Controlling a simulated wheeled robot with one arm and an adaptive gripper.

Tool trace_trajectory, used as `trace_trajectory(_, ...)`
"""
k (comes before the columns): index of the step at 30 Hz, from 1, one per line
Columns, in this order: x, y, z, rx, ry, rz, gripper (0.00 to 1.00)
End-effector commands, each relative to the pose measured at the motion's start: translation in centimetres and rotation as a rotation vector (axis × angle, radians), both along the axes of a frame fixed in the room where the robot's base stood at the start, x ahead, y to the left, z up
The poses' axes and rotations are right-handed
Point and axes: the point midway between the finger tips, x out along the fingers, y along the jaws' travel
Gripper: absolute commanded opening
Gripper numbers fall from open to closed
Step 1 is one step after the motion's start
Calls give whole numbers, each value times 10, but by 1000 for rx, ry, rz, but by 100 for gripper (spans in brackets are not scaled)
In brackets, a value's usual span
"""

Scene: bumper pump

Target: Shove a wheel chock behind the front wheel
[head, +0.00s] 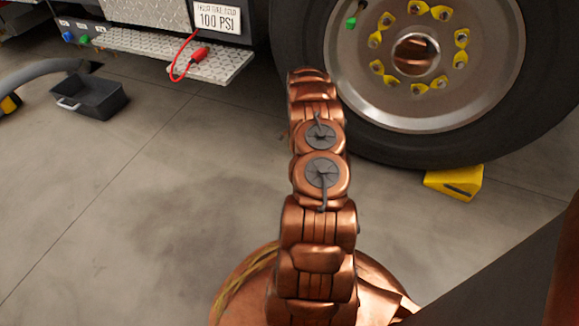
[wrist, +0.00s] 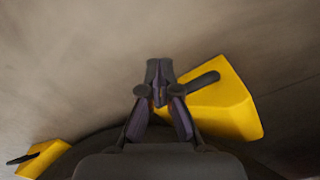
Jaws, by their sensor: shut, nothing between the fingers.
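The front wheel's tyre (head: 400,145), with a silver hub (head: 440,105) and yellow lug markers, stands on the floor at the upper right of the head view. One yellow chock (head: 455,182) lies at its lower right. In the wrist view, my gripper (wrist: 158,68) is shut and empty. A yellow chock with a dark bar (wrist: 225,108) lies just right of the fingers; I cannot tell whether they touch it. Another yellow chock (wrist: 42,158) shows at the lower left. My arm hides my gripper and any chock behind it in the head view.
A metal step (head: 170,55) with a red hose fitting (head: 199,54) juts out from the truck, left of the wheel. A black tray (head: 92,98) and a grey hose lie on the floor at far left.

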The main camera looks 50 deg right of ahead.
Motion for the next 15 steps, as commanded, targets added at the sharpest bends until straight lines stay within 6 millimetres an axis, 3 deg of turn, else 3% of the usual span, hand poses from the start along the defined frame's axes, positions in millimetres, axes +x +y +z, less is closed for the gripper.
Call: trace_trajectory(15, 1, 0, 27, -1, -1, 1, 0)
